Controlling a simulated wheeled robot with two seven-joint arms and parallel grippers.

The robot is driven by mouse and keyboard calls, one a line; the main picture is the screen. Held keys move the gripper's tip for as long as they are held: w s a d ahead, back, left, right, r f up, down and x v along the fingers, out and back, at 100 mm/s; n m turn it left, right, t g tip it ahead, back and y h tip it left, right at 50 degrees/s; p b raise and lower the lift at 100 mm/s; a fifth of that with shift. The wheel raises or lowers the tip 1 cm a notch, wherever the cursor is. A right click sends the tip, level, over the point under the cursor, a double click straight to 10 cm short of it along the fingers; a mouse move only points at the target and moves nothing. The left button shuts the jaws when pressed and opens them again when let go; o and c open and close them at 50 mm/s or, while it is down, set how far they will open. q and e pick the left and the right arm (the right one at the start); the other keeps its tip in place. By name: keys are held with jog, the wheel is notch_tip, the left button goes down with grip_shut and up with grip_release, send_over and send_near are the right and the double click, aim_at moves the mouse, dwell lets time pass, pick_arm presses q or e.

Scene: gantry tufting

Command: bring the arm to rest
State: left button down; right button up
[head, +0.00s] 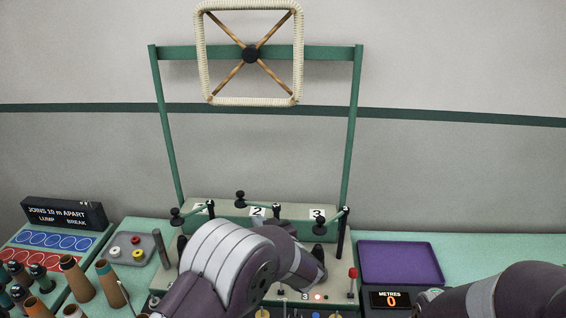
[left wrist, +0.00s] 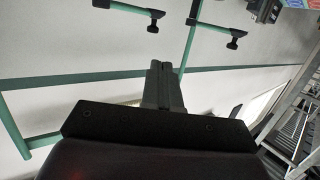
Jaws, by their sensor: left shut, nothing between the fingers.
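My left arm (head: 225,265) reaches in over the front of the machine in the head view, and its thick wrist links hide most of the hand. My left gripper (left wrist: 163,68) shows in the left wrist view with its two fingers together and nothing between them. It points toward the wall and touches nothing that I can see. My right arm (head: 510,290) shows at the bottom right of the head view; its fingers are out of frame.
A green machine frame (head: 354,130) holds a square hoop (head: 299,55) up high. Numbered stations with black-knobbed levers (head: 188,214) stand below. Left are a grey tray (head: 155,267) and several cones (head: 108,282); right are a purple tray (head: 400,262) and metre counter (head: 391,300). A ladder (left wrist: 300,120) shows in the left wrist view.

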pick_arm(q)
jog(key=s+a+f+m+g+h, duration=0.2)
jog(key=s+f+g, duration=0.1)
jog(key=s, duration=0.6)
jog(key=s+a+f+m+g+h+b, duration=0.1)
jog(key=s+g, duration=0.4)
jog(key=s, duration=0.5)
jog(key=s+a+f+m+g+h+b, duration=0.1)
jog(key=s+a+f+m+g+h, duration=0.2)
jog(key=s, duration=0.7)
jog(key=shift+s+a+f+m+g+h, duration=0.25)
jog(key=shift+a+f+g+h, duration=0.25)
jog(key=shift+a+f+h, duration=0.5)
jog(key=shift+r, duration=0.2)
